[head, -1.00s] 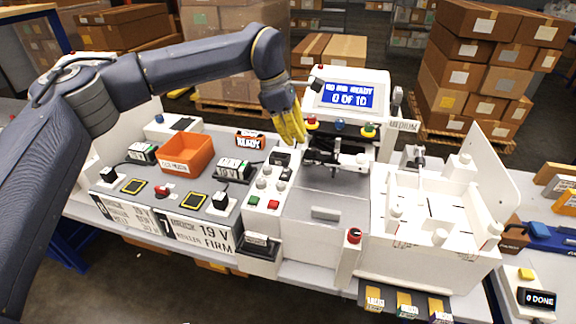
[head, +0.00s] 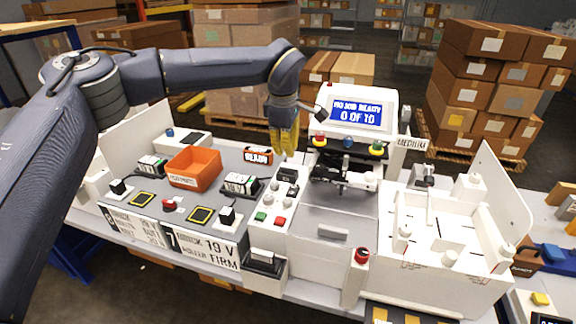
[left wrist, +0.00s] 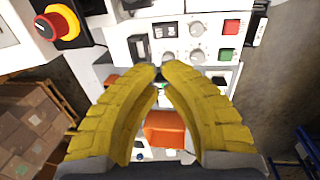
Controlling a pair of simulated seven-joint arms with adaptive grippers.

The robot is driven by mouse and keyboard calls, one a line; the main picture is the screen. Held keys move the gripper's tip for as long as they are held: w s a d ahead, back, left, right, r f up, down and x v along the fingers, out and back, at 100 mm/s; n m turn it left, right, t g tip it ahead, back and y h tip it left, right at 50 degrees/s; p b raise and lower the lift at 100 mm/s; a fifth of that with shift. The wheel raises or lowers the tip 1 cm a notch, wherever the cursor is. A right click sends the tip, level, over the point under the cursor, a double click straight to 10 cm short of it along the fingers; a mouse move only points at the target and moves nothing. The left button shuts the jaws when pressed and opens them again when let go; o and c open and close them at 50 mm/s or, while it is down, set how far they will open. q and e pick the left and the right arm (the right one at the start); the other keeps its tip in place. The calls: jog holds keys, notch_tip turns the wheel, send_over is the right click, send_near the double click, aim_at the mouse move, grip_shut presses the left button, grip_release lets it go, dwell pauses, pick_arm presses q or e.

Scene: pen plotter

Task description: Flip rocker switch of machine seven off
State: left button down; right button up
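My left gripper (head: 288,141) points down over the back end of the white control strip (head: 265,236), just left of the display unit. In the left wrist view its yellow fingers (left wrist: 160,70) bow apart in the middle while their tips are together; no object shows between them. A black rocker switch (left wrist: 138,46) sits on the white panel just beyond the tips, apart from them in that view. A "7" plate (head: 205,247) faces the front, left of the strip. My right gripper is out of view.
A red-yellow emergency stop (left wrist: 60,25) is close by. An orange bin (head: 194,169) stands left, the display (head: 358,112) right.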

aim_at(289, 182)
pick_arm(q)
jog(key=f, duration=0.4)
jog(key=w+f, duration=0.1)
jog(key=f, duration=0.3)
jog(key=w+f, duration=0.1)
jog(key=f, duration=0.4)
jog(key=shift+d+f, duration=0.1)
jog(key=shift+d, duration=0.2)
